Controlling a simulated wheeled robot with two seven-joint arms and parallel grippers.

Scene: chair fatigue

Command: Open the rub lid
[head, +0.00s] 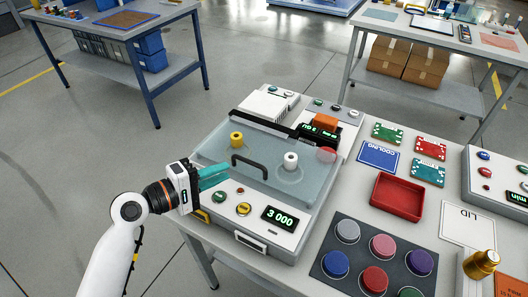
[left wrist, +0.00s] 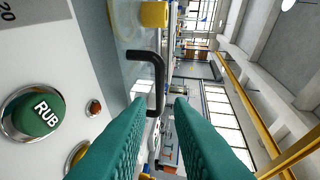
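The rub machine is a light grey box on the table with a clear, bluish lid (head: 268,150) lying flat over its top. A black handle (head: 250,160) stands on the lid near its front; it also shows in the left wrist view (left wrist: 158,75). My left gripper (head: 228,172) has teal fingers that point at the handle from the left, a little short of it. In the left wrist view its fingers (left wrist: 168,110) are apart with nothing between them, and the handle lies beyond the tips. My right gripper is not in view.
A green RUB button (left wrist: 38,110) and a display reading 3 000 (head: 280,218) are on the machine's front panel. A yellow knob (head: 236,139) and a white one (head: 290,160) show at the lid. A red tray (head: 398,195) and a dark pad (head: 345,270) with coloured discs are to the right.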

